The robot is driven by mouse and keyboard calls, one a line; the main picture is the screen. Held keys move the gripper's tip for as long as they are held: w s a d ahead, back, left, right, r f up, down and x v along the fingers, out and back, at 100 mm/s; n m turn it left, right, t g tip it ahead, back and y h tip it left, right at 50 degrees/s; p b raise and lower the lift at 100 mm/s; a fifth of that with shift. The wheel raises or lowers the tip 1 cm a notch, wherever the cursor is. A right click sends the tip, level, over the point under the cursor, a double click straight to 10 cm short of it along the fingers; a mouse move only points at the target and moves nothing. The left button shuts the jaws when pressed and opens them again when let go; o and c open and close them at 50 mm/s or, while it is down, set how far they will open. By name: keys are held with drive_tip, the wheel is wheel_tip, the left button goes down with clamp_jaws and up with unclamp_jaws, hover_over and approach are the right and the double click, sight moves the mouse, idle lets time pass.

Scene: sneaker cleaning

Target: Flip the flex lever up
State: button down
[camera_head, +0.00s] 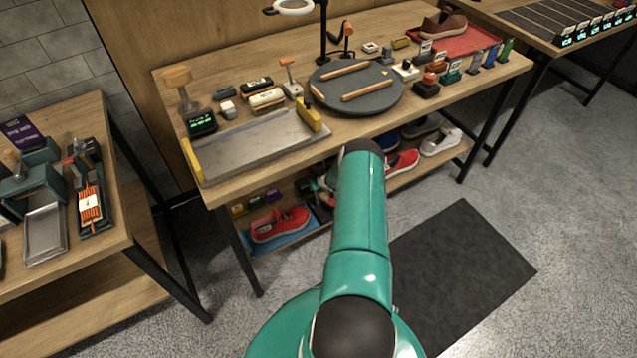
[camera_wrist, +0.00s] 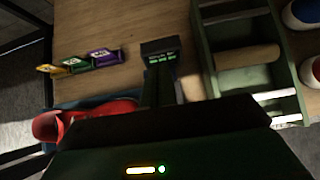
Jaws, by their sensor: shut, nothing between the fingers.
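In the wrist view, a dark green frame (camera_wrist: 207,58) with a pale wooden roller (camera_wrist: 246,55) across it stands on the lower shelf. Beside it is a small dark display (camera_wrist: 160,48) with green marks. No lever can be made out clearly there. My gripper (camera_wrist: 165,92) shows as a dark shape with a wide dark body at the bottom of the wrist view. It is shut and empty, near the display; I cannot tell whether it touches anything. In the head view my arm hides the gripper and much of the shelf behind it.
A red sneaker (camera_head: 279,224) on a blue mat lies on the lower shelf, left of my arm. Small colored boxes (camera_wrist: 103,57) lie beyond it. The tabletop (camera_head: 236,108) above holds a metal tray, a round dark turntable (camera_head: 384,101) and tools. Table legs flank the shelf.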

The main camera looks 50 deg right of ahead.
drive_tip(key=shift+w+a, duration=0.1)
drive_tip(key=shift+w, duration=0.2)
drive_tip(key=v, duration=1.4)
drive_tip(key=shift+s, duration=0.2)
drive_tip(key=shift+f, duration=0.15)
